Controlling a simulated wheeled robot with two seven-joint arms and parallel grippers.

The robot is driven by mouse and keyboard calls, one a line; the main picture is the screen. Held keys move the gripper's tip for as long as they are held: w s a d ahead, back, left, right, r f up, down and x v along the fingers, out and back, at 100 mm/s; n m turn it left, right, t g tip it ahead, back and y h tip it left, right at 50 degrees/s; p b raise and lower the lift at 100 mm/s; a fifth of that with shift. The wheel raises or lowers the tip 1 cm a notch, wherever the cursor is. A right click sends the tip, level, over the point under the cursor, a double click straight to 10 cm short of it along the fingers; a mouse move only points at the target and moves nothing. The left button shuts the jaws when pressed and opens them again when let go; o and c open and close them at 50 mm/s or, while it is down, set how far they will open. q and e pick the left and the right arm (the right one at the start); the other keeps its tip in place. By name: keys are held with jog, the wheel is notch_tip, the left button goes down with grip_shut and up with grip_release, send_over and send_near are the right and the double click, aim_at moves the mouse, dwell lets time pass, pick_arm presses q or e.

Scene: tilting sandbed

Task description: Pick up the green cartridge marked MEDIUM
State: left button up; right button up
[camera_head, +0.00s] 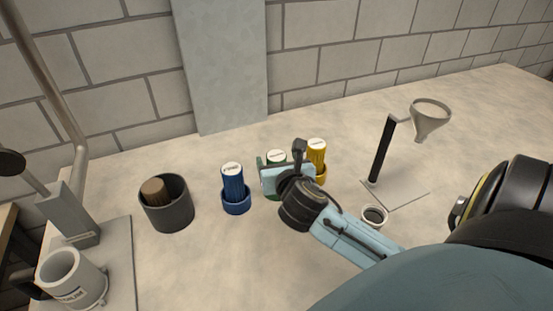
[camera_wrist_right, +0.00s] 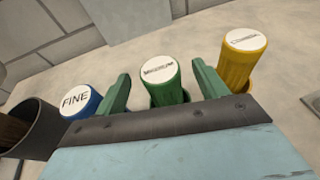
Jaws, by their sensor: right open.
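The green cartridge (camera_wrist_right: 163,84) has a white top label that reads MEDIUM, though blurred, in the right wrist view. It stands in a green holder between my right gripper's two green fingers. My right gripper (camera_wrist_right: 158,93) is open, with a finger on each side of the cartridge. I cannot tell whether they touch it. In the head view the green cartridge (camera_head: 276,156) shows only its top, behind my right gripper, which hides its body. My left gripper does not show.
A blue cartridge (camera_head: 233,182) marked FINE stands to the left, a yellow one (camera_head: 317,152) to the right. A dark grey cup (camera_head: 167,213) with a brown handle, a funnel (camera_head: 431,118) on a stand, a small round cup (camera_head: 374,216) and a white mug (camera_head: 72,280) are around.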

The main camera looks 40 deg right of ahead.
aim_at(275, 151)
jog(key=x, duration=0.4)
jog(key=shift+w+d+b, duration=0.15)
jog(key=shift+w+b, duration=0.05)
jog(key=shift+b, duration=0.15)
jog(key=c, duration=1.4)
